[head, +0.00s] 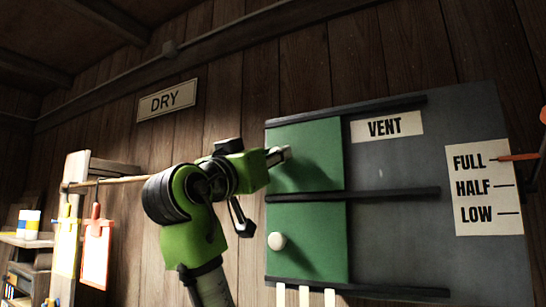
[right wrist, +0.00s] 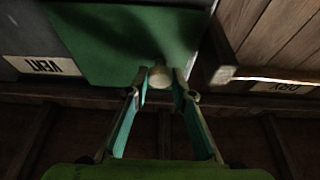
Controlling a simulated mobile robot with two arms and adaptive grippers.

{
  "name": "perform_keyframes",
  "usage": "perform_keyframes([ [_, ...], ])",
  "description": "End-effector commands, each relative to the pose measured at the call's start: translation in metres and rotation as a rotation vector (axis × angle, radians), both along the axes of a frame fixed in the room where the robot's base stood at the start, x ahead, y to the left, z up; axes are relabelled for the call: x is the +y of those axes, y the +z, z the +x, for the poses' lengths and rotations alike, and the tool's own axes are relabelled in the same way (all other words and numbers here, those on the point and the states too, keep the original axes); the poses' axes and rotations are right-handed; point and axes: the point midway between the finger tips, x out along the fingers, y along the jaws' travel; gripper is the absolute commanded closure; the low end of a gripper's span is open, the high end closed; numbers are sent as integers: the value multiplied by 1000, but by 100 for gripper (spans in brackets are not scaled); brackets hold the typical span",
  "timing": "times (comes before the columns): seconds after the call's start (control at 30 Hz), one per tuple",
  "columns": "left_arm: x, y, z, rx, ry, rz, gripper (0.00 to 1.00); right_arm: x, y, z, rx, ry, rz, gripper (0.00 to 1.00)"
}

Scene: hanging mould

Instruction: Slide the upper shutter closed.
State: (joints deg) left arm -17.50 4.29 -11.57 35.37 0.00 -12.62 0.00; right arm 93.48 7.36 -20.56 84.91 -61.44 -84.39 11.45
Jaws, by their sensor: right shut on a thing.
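The upper shutter (head: 318,145) is a green panel at the left end of the upper track on a dark grey board, just left of the VENT label. My right gripper (head: 279,155) is at its left part and hides its knob in the head view. In the right wrist view the pale round knob (right wrist: 160,77) sits between the fingertips of my right gripper (right wrist: 161,84), which is shut on it. The green panel (right wrist: 125,40) also shows there, upside down. My left gripper is in neither view.
The lower shutter (head: 318,238), green with a white knob (head: 277,241), sits directly below. Dark rails (head: 385,193) run along the grey board (head: 400,160). A FULL/HALF/LOW label (head: 485,188) with an orange pointer (head: 518,157) is at right. Tags (head: 97,245) hang from a rod at left.

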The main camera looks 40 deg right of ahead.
Motion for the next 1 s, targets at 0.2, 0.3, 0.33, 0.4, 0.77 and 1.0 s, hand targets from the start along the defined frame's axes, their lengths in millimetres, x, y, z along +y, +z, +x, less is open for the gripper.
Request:
perform_keyframes([
  [0.2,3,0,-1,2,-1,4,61,1,2,1,-1,4,-5,61],
  [0.3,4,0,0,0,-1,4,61,1,1,0,0,3,-4,61],
  [0.33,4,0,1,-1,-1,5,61,1,1,0,0,3,-4,61],
  [0.4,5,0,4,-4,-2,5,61,1,1,0,-1,2,-3,61],
  [0.77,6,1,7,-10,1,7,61,29,-11,-9,-1,7,-4,61],
  [1.0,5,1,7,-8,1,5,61,74,-32,-26,0,8,-5,61],
])
